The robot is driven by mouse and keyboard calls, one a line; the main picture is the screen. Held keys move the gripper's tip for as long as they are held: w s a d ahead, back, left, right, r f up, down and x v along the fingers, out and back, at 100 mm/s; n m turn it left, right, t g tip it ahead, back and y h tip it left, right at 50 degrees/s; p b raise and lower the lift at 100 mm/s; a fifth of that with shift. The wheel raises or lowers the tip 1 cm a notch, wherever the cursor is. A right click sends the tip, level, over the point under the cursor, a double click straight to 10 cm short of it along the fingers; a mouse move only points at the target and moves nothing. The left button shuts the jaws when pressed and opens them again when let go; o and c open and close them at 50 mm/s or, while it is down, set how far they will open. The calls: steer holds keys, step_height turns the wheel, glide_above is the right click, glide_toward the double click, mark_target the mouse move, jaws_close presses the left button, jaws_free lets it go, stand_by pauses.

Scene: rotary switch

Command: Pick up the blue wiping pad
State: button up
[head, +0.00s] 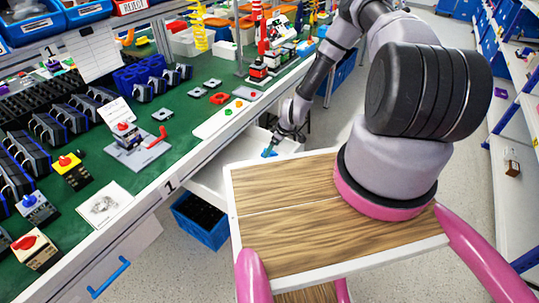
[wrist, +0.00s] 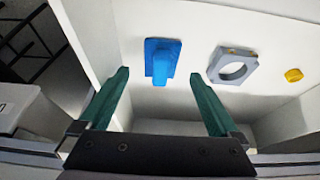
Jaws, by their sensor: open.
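The blue wiping pad (wrist: 163,58) lies on the white floor of an open drawer (wrist: 215,104) in the wrist view. It has a flat base and a raised blue block as a handle. My gripper (wrist: 158,77) is open and empty. Its two green fingers stand to the left and right of the pad, apart from it. In the head view my gripper (head: 279,139) reaches down into the drawer (head: 206,182) below the bench edge, and a small blue bit of the pad (head: 269,153) shows beside it.
A grey ring-shaped part (wrist: 232,66) and a yellow knob (wrist: 293,75) lie in the drawer to the right of the pad. Drawer walls stand close to my fingers. The green bench (head: 190,115) above holds several switches and parts. A blue bin (head: 200,222) sits below.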

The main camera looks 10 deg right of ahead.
steer(key=x, duration=0.3)
steer(key=shift+f, duration=0.1)
steer(key=shift+s, duration=0.1)
steer(key=c, duration=1.4)
steer(key=shift+c, duration=0.2)
step_height(320, 180, up, 10)
steer(key=shift+r, duration=0.1)
